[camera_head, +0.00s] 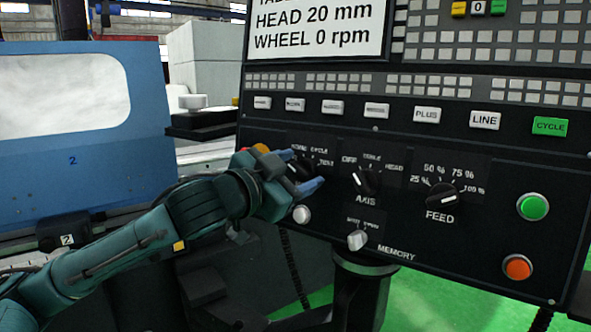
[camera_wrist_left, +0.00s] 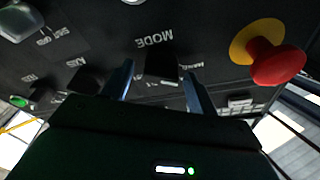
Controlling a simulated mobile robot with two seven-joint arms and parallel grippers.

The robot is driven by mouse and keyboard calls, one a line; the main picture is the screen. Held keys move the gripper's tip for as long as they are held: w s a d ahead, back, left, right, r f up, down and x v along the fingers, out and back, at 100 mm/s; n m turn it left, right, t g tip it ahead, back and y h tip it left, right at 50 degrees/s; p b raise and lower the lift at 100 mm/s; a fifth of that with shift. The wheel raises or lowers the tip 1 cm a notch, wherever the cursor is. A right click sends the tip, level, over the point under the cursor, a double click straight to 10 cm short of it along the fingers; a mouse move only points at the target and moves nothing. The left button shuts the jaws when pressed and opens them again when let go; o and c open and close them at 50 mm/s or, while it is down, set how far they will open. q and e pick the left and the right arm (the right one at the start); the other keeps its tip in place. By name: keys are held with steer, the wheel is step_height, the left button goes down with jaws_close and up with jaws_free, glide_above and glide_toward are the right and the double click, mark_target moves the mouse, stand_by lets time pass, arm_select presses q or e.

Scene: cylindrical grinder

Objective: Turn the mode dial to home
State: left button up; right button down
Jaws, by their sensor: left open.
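The mode dial (camera_head: 301,168) is a black knob on the upright control panel, left of the axis dial. Its "MODE" label shows upside down in the left wrist view, with the dial (camera_wrist_left: 162,66) below it. My left gripper (camera_head: 304,171) is open, with one finger on each side of the dial. In the left wrist view the fingers (camera_wrist_left: 157,85) straddle the dial with small gaps visible. The gripper hides part of the dial's lettering in the head view, and I cannot tell which setting the dial points to. My right gripper is not in view.
A red emergency stop button (camera_wrist_left: 278,64) on a yellow ring sits beside the mode dial. The axis dial (camera_head: 366,180), feed dial (camera_head: 441,195) and memory knob (camera_head: 357,240) are to the right. Green (camera_head: 532,207) and orange (camera_head: 517,267) buttons sit further right.

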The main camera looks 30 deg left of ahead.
arm_select(q)
steer(key=c, duration=1)
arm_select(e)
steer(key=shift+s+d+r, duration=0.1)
arm_select(q)
steer(key=shift+m, duration=0.3)
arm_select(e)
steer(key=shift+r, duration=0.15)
arm_select(q)
steer(key=shift+r+p, duration=0.1)
steer(key=shift+p, duration=0.35)
steer(key=shift+m+h+p, duration=0.3)
steer(key=shift+m+p, duration=0.2)
steer(key=shift+m, duration=0.5)
steer(key=shift+m+g+p, duration=0.3)
steer(key=shift+m, duration=0.1)
steer(key=m+p, duration=0.3)
steer(key=shift+m+g+h, duration=0.4)
steer(key=shift+m+p, duration=0.55)
steer(key=shift+m, duration=0.15)
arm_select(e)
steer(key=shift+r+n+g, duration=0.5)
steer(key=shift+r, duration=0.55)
